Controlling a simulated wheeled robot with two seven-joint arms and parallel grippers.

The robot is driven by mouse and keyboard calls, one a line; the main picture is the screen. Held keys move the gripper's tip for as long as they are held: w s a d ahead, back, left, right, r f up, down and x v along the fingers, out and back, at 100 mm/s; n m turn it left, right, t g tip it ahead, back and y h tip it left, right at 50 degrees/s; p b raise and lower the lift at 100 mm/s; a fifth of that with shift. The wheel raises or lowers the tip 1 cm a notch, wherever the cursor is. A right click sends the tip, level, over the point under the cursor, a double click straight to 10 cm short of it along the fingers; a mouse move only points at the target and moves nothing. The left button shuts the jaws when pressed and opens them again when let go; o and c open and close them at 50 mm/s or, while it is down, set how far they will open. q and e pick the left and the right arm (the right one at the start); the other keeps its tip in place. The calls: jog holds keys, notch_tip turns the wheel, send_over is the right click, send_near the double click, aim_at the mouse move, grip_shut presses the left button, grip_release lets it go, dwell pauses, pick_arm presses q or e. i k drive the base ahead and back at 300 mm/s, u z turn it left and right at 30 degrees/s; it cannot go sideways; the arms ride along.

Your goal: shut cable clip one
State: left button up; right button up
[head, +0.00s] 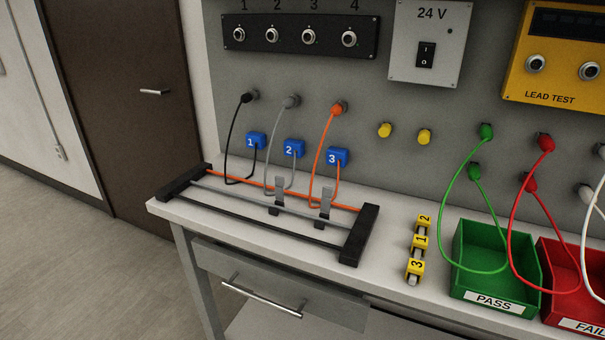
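Two grey clips stand on the cable frame with black ends (362,236), which lies at the left of the bench. The left clip (279,190) and the right clip (327,203) each have a grey flap standing up above the rails, so both look open. No number shows on either clip, so I cannot tell which is clip one. An orange, a grey and a black cable (300,238) run along the frame between its ends. Neither of my grippers is in view.
Blue plugs 1 (256,141), 2 (293,148) and 3 (337,158) hang with looped leads behind the frame. Yellow numbered markers (420,241) lie right of it. A green PASS bin (487,293) and red FAIL bin (560,299) stand further right.

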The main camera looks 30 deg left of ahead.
aim_at(279, 180)
jog(key=z, duration=1)
jog(key=i, duration=0.35)
jog(key=u, duration=1.8)
